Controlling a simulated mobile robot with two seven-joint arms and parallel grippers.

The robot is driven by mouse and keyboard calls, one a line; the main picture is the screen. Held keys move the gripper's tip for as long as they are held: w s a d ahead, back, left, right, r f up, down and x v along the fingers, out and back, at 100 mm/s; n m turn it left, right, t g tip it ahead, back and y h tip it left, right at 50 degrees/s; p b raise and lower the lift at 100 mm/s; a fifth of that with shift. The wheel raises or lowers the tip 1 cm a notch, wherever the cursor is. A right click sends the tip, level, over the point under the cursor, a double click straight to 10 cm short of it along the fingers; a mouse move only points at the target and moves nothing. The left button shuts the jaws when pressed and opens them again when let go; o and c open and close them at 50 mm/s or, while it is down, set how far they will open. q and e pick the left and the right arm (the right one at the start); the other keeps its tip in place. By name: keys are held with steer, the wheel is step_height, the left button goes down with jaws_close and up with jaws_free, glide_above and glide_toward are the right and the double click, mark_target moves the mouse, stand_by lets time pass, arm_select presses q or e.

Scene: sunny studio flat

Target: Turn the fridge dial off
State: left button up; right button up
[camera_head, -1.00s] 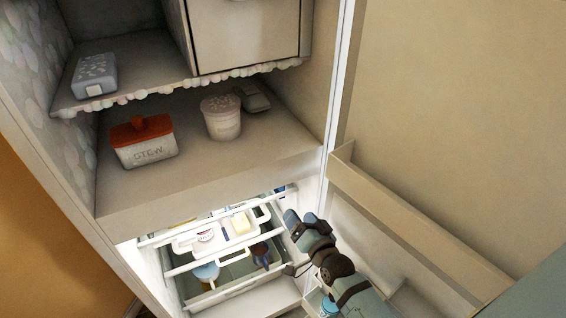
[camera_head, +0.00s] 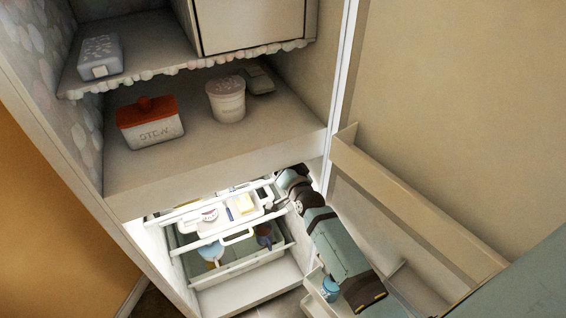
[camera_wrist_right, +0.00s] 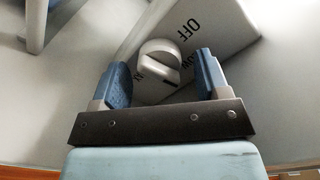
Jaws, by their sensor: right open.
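The fridge dial (camera_wrist_right: 157,60) shows in the right wrist view as a pale round knob with a raised grip bar, on a light grey slanted panel. The word OFF (camera_wrist_right: 188,30) is printed above right of it, and LOW is partly visible at its right. More lettering at its lower left is partly covered. My right gripper (camera_wrist_right: 161,78) is open, with its blue fingers to either side of the dial in the picture; contact cannot be told. In the head view my right arm (camera_head: 337,245) reaches into the lit lower fridge compartment, and the dial is not visible there. My left gripper is not in view.
A white tray (camera_head: 268,196) with small items sits above a drawer (camera_head: 240,270) left of my arm. The open fridge door (camera_head: 450,120) with its shelves (camera_head: 420,205) is at right.

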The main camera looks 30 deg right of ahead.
steer(key=c, duration=0.9)
steer(key=shift+c, duration=0.2)
steer(key=shift+r+n, duration=0.1)
steer(key=shift+n, duration=0.2)
steer(key=shift+n+p, duration=1.05)
steer(key=shift+n, duration=0.15)
steer(key=n+p, duration=0.1)
steer(key=n, duration=0.2)
steer(key=shift+a+n+p, duration=0.1)
steer(key=shift+n+p, duration=0.2)
steer(key=shift+n, duration=0.1)
steer(key=n+p, duration=0.1)
steer(key=n, duration=0.3)
steer(key=shift+a, duration=0.1)
steer(key=n, duration=0.6)
